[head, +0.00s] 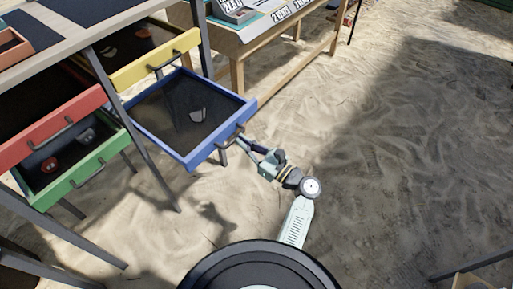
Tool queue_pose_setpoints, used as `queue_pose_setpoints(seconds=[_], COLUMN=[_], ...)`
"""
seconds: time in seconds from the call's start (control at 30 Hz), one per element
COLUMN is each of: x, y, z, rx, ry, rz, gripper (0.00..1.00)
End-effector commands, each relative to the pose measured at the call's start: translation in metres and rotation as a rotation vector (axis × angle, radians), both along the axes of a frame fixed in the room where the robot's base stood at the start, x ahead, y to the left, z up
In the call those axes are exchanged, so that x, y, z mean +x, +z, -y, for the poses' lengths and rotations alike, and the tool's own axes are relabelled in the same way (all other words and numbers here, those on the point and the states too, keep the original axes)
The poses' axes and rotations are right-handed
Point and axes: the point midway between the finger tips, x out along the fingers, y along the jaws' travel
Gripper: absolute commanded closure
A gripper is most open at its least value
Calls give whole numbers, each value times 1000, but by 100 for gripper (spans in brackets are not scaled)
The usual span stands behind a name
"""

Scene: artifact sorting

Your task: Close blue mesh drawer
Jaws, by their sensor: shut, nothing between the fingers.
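The blue mesh drawer (205,152) is pulled out below the table at the left, with a dark mesh bottom and a grey handle on its front. A small pale piece (198,115) lies inside it. My gripper (246,144) is shut and empty, close to the right part of the drawer's blue front, by the handle. I cannot tell whether the fingertips touch the front or handle.
A yellow drawer (155,60) sits above and behind the blue one. A red drawer (50,128) and an open green drawer (82,172) are at the left. Grey table legs (140,140) stand between them. A wooden table (285,35) stands behind. Sandy ground at the right is clear.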

Motion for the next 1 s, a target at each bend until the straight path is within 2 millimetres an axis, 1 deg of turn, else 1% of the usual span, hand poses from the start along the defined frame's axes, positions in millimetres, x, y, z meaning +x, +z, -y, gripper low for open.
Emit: queue_pose_setpoints(seconds=[0.03, 0.1, 0.4, 0.6, 0.8, 1.0], x=[8, 20, 69, 100, 123, 138], y=[3, 2, -1, -2, -2, -1], z=[-14, -30, -98, -140, -172, -191], rx=[0, 0, -1, 0, 0, 0], ry=[8, 7, 7, 5, 5, 2], rz=[0, 0, 2, 2, 2, 0], gripper=[100, 100, 100, 100, 100, 100])
